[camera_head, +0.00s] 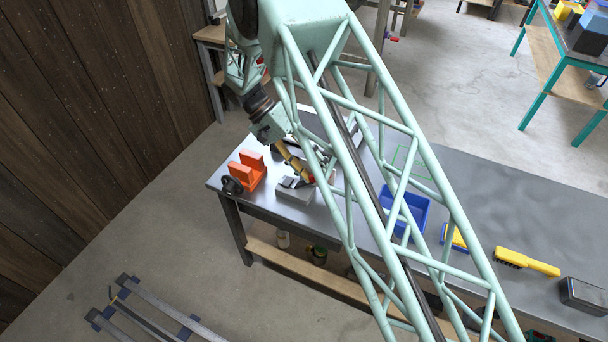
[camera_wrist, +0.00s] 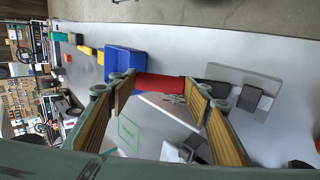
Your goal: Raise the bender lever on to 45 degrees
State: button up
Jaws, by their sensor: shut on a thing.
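The bender shows in the head view as a grey block (camera_head: 295,191) near the table's front left edge, partly hidden by my gripper. In the wrist view a light grey plate with dark blocks (camera_wrist: 243,82), apparently the bender's base, lies beyond the right finger. My gripper (camera_head: 304,177) is low over the bender, its yellow-padded fingers pointing down and right. In the wrist view my gripper (camera_wrist: 163,90) is shut on a red cylindrical grip (camera_wrist: 166,86), apparently the lever's handle, lying across between the fingertips. The lever's angle cannot be read.
An orange block (camera_head: 248,170) stands left of the bender on the grey table (camera_head: 530,225). A blue bin (camera_head: 408,211), a yellow brush (camera_head: 527,262) and a dark box (camera_head: 582,294) are to the right. My lattice arm hides part of the table.

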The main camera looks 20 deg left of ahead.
jog(key=shift+a+r, duration=0.1)
jog(key=shift+a, duration=0.05)
dwell(0.3)
jog(key=o, duration=1.2)
jog(key=shift+c, duration=0.2)
jog(key=shift+a, duration=0.1)
jog(key=v, duration=1.2)
